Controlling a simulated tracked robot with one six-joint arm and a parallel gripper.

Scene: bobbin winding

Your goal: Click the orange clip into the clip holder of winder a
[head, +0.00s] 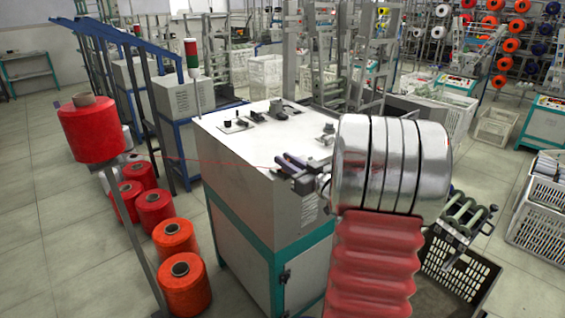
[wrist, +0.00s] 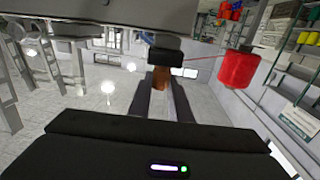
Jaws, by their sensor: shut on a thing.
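My gripper (head: 291,164) shows in the head view as dark fingers at the front right edge of the white-topped winder (head: 262,148), which I take to be winder a. In the wrist view my gripper (wrist: 164,97) is shut on an orange-brown piece, the orange clip (wrist: 162,86), lying between the two dark fingers. A dark block (wrist: 166,52) stands just beyond the fingertips; I cannot tell whether it is the clip holder or touches the clip. The clip is too small to make out in the head view.
A red thread runs from the large red bobbin (head: 92,130) on a stand toward my gripper. A dark crate (head: 470,275) stands at the right.

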